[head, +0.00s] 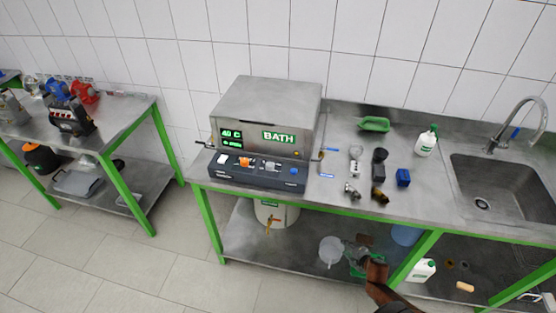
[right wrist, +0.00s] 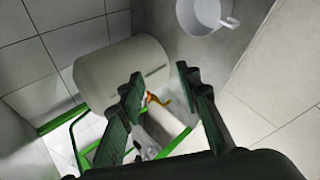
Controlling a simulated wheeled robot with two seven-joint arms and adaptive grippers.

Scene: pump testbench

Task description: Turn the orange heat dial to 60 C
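The bath unit (head: 262,115) is a grey metal box on the steel bench, with a green display that seems to read 40 C. The orange heat dial (head: 244,162) sits on the dark control panel (head: 262,175) along its front, next to white and blue controls. My right gripper (head: 362,258) is low in front of the bench, by the lower shelf, well below and right of the dial. In the right wrist view its green fingers (right wrist: 160,84) are spread apart with nothing held between them. The dial does not show there. My left gripper is not in view.
A white tank (right wrist: 120,72) with an orange tap is under the bench.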

